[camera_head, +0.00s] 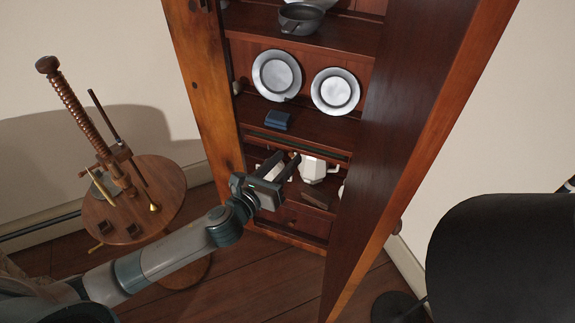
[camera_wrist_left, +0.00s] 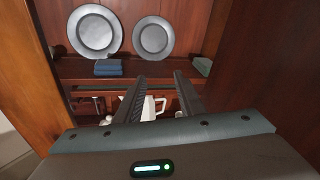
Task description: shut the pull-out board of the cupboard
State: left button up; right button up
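The wooden cupboard (camera_head: 408,120) stands open in front of me. A narrow board edge with a dark green strip (camera_head: 297,143) runs across it, just under the shelf with the plates; I take this as the pull-out board, but how far it stands out is hard to tell. My left gripper (camera_head: 288,156) is in front of the cupboard at about that height. Its two fingers point into the cupboard, apart with nothing between them; they also show in the left wrist view (camera_wrist_left: 159,76). Whether they touch the board is unclear. My right gripper is not in view.
A white jug (camera_head: 313,168) and a brown block (camera_head: 316,201) are below. The door on the right bounds the opening. A round wooden table (camera_head: 160,190) stands left, a black rounded object (camera_head: 500,260) right.

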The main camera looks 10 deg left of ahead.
pick_arm(q)
jog(key=s+a+f+n+t+y+b, duration=0.1)
jog(key=s+f+b, duration=0.1)
jog(key=f, duration=0.4)
jog(key=s+a+f+n+t+y+b, duration=0.1)
jog(key=s+a+f+y+b, duration=0.1)
jog(key=s+f, duration=0.2)
jog(key=shift+s+a+f+b, duration=0.3)
jog(key=shift+s+f+b, duration=0.1)
jog(key=shift+f, duration=0.5)
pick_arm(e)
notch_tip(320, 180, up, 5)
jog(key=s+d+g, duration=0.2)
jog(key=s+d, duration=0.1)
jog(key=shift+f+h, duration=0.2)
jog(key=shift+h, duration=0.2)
pick_arm(q)
jog(key=shift+w, duration=0.1)
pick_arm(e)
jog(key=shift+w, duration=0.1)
